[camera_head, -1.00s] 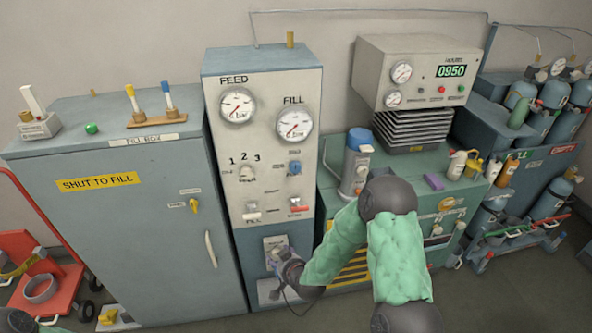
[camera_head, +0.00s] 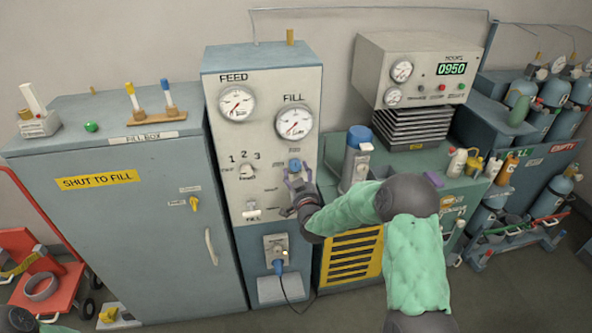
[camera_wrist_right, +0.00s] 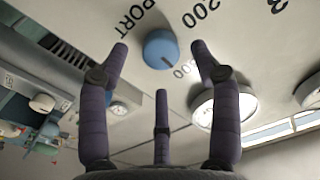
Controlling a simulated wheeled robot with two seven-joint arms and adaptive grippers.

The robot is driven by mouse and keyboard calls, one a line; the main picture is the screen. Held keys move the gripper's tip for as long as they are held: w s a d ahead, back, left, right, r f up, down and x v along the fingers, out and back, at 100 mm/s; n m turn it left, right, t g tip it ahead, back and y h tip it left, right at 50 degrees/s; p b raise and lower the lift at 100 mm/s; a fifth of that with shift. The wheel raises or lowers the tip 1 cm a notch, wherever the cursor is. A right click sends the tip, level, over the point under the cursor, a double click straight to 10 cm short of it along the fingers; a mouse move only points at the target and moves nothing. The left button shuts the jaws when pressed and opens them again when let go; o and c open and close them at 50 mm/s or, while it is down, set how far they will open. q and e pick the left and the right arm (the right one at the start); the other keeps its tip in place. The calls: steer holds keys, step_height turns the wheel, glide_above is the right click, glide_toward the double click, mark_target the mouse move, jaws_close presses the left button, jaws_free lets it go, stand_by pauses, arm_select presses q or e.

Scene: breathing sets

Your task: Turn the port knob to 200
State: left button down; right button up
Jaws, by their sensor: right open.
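The port knob (camera_head: 295,165) is a small blue round knob on the pale front panel, below the FILL gauge. In the right wrist view the same blue knob (camera_wrist_right: 158,48) shows beside the word PORT and two printed numbers. A dark mark on its face points to the lower right, toward the lower number, which is hard to read. My right gripper (camera_head: 297,178) is just below and in front of the knob. In the wrist view its purple fingers (camera_wrist_right: 160,75) are spread open around the knob's area, apparently not touching it. My left gripper is not in view.
The FEED gauge (camera_head: 237,103), FILL gauge (camera_head: 294,122) and a 1-2-3 selector (camera_head: 247,171) share the panel. A blue-topped canister (camera_head: 357,158) stands right of the panel.

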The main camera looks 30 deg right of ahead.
mark_target(296, 168)
steer(key=shift+x, duration=1.75)
steer(key=c, duration=1.1)
